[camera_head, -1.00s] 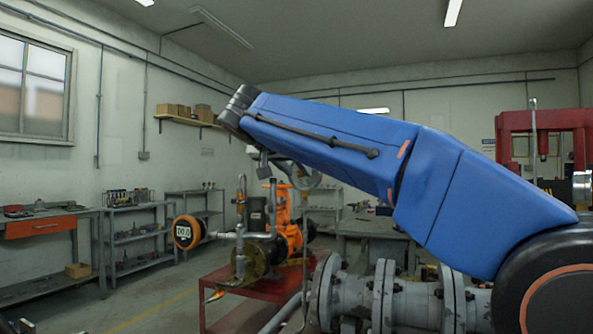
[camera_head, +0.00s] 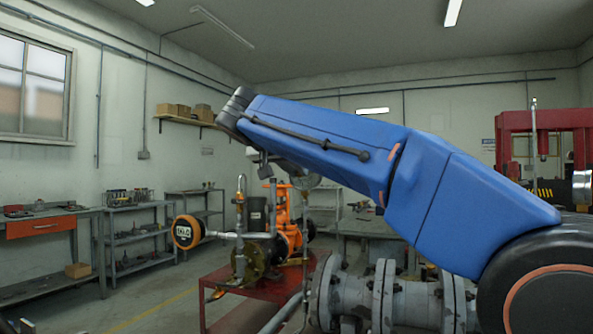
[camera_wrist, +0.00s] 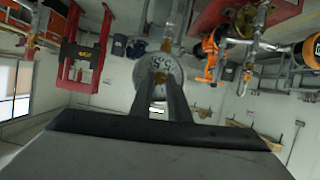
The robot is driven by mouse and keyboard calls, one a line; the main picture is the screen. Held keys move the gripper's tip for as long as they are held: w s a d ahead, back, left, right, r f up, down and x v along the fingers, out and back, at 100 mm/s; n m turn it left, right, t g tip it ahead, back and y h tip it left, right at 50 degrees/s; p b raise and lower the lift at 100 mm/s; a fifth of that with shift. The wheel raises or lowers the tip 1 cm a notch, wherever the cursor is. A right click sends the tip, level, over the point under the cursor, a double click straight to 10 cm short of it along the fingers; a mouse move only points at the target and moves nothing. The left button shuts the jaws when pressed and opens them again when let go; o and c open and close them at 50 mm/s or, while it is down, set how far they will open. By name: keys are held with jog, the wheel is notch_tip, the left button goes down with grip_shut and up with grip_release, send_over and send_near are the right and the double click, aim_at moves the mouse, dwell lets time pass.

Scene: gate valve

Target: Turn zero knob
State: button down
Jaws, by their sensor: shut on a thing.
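In the wrist view, a round pale gauge dial (camera_wrist: 158,68) with dark markings lies just beyond my fingertips. A small brownish knob (camera_wrist: 160,77) is at the dial's lower part, and my gripper (camera_wrist: 164,82) is shut on it. The two long dark fingers partly cover the knob and dial. In the head view, the gauge (camera_head: 307,181) is mostly behind my blue arm, and my fingertips and the knob cannot be made out.
An orange round digital gauge (camera_head: 186,232) and an orange valve (camera_head: 283,210) stand on a red table (camera_head: 250,291). Grey flanged pipe (camera_head: 400,303) runs below my arm. A workbench (camera_head: 45,214) and shelves are at left; a red press (camera_head: 545,122) is at right.

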jog(key=n+h, duration=0.1)
jog(key=n, duration=0.1)
jog(key=n+h, duration=0.2)
jog(key=n, duration=0.1)
jog(key=a+n+h, duration=0.1)
jog(key=n, duration=0.1)
jog(key=shift+w+f+n+h, duration=0.2)
jog(key=shift+f+n+h, duration=0.1)
jog(key=shift+h, duration=0.1)
dwell(0.5)
jog(key=c, duration=1.7)
grip_release()
jog(key=shift+a, duration=0.1)
jog(key=v, duration=1.7)
jog(key=shift+a+r, duration=0.15)
jog(key=shift+a, duration=0.1)
